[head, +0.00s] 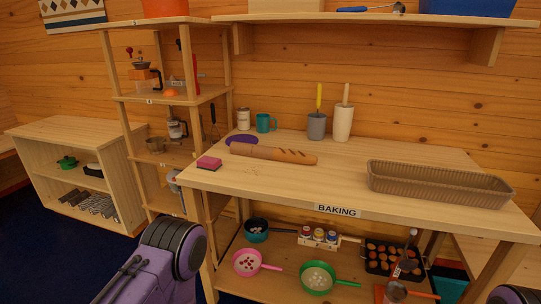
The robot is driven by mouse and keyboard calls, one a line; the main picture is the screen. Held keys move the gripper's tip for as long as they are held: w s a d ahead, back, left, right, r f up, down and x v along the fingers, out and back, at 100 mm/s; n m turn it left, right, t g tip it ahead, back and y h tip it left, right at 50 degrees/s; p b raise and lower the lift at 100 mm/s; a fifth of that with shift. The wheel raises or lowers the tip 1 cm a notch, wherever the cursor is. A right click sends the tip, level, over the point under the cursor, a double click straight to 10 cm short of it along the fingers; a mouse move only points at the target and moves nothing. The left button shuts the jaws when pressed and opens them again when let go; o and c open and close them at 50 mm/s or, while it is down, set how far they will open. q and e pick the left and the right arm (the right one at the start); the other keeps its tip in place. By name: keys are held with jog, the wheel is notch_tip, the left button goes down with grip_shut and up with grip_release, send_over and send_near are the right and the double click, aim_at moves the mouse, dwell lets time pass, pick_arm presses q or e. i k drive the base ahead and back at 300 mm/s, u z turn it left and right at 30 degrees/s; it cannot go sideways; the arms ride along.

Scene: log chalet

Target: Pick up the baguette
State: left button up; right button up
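The baguette (290,156) lies flat on the wooden table (270,185) labelled BAKING, left of the table's middle. Its right part is brown with dark slashes; its left part is paler and plain, perhaps a wrapper. Nothing holds it. A purple and black link of my arm shows at the lower left, in front of the table. Neither gripper can be seen.
A pink and dark sponge (209,163) and purple disc (241,140) are near the baguette. A teal mug (264,123), a can (243,119) and two utensil holders stand behind. A long wicker basket (440,185) is at right. The table's front middle is clear.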

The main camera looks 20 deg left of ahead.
aim_at(259, 151)
jog(key=u, duration=0.4)
jog(key=k, duration=0.95)
jog(key=u, duration=1.55)
jog(key=i, duration=1.3)
jog(key=z, duration=0.55)
jog(key=i, duration=0.7)
jog(key=z, duration=0.65)
